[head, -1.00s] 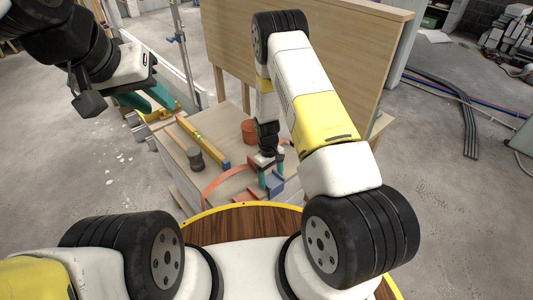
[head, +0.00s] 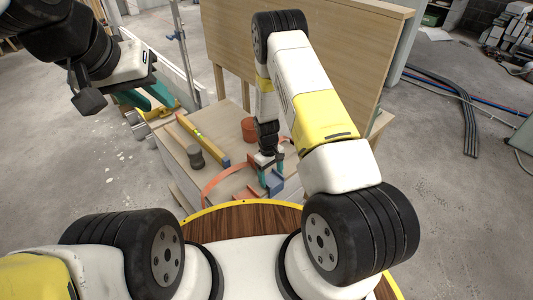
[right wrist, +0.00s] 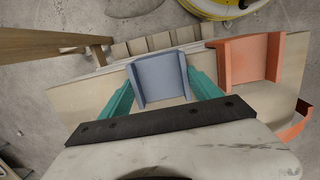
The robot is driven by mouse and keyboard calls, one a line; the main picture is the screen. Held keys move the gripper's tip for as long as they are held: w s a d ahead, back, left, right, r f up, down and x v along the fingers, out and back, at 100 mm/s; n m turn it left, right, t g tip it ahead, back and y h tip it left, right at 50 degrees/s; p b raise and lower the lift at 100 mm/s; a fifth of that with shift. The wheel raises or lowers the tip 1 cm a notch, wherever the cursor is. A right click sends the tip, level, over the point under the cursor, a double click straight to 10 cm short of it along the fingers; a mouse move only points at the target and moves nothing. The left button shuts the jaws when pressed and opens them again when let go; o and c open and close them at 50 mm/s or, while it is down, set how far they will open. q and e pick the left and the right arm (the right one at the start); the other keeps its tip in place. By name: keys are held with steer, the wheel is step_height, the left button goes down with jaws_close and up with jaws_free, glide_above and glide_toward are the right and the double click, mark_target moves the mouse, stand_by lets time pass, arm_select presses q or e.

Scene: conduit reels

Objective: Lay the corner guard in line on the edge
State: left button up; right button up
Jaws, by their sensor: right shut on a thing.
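My right gripper (head: 270,176) is shut on a blue-grey corner guard (head: 275,184) at the near side of the worktop. In the right wrist view the guard (right wrist: 160,79) sits between the teal fingers (right wrist: 160,95), close to the worktop edge. An orange corner guard (right wrist: 250,59) lies along that edge to its right, with a gap between them. The two look roughly in line; whether the held guard touches the worktop I cannot tell. My left gripper (head: 155,101) hangs far left, its teal fingers apart and empty.
On the wooden worktop (head: 230,160) are a yellow level (head: 203,138), a grey cylinder (head: 195,157), an orange round tub (head: 249,130) and a curved orange strip (head: 216,182). A tall wooden panel (head: 340,60) stands behind. Dark conduits (head: 465,120) lie on the floor at right.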

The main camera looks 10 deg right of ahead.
steer(key=o, duration=1.5)
step_height(320, 180, up, 36)
steer(key=s+d+m+t+y, duration=0.1)
steer(key=s+m+t+y, duration=0.1)
steer(key=m+t, duration=0.1)
steer(key=s+r+m+t, duration=0.1)
steer(key=s+r, duration=0.4)
steer(key=s, duration=0.1)
steer(key=s+d+r+m+t, duration=0.1)
steer(key=s+r+t, duration=0.1)
steer(key=s+r, duration=0.3)
steer(key=s+d+r+m+t+y, duration=0.1)
steer(key=s+r, duration=0.4)
steer(key=s, duration=0.4)
steer(key=shift+r, duration=0.35)
